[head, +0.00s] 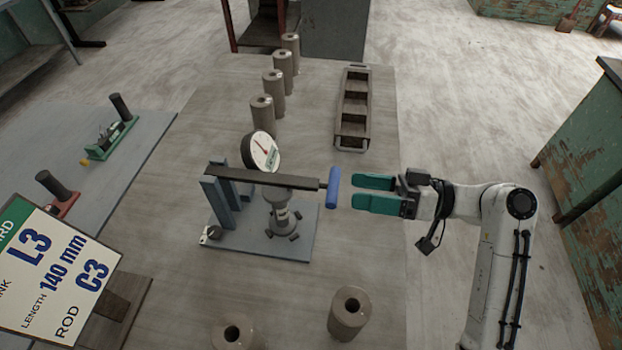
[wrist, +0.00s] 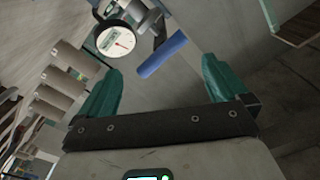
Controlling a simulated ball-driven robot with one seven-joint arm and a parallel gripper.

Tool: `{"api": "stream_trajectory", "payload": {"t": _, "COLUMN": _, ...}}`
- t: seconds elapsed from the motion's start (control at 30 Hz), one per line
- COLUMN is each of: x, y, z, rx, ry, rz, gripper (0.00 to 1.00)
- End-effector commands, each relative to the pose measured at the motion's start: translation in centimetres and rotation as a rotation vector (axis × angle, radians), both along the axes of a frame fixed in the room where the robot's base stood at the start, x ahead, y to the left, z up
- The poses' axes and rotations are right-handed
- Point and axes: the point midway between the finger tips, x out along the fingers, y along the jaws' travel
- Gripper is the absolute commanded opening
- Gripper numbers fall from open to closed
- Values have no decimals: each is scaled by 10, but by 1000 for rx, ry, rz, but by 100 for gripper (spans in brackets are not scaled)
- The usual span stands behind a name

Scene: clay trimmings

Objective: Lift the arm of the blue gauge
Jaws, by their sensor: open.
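The blue gauge stands on a grey-blue base plate (head: 250,243) at the middle of the table. Its dark arm (head: 262,178) lies about level and ends in a blue handle (head: 333,188). A round white dial (head: 261,151) with a red needle sits behind the arm. My gripper (head: 354,193), with green fingers, is open and empty just right of the handle, apart from it in the head view. In the wrist view the blue handle (wrist: 162,54) shows ahead, between and beyond the open fingers, with the dial (wrist: 115,41) to its left.
Several clay-coloured cylinders (head: 273,93) stand in a row behind the gauge, and others (head: 349,313) near the front. A slotted tray (head: 353,108) lies at the back right. A sign (head: 50,270) stands at the left front. The table right of the tray is clear.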

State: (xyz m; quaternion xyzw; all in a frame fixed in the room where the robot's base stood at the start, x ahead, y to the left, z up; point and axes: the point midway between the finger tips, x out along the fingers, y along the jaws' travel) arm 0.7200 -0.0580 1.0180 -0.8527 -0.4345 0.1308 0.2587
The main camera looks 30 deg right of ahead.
Motion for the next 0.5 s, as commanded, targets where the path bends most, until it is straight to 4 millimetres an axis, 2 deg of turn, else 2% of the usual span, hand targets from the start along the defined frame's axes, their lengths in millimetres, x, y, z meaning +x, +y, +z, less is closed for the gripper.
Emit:
{"api": "stream_trajectory", "payload": {"t": 0.3, "x": 33, "y": 48, "z": 2, "rx": 0, "ry": 2, "rz": 4, "gripper": 100}}
{"api": "stream_trajectory", "payload": {"t": 0.5, "x": 47, "y": 66, "z": 1, "rx": 0, "ry": 1, "rz": 2, "gripper": 100}}
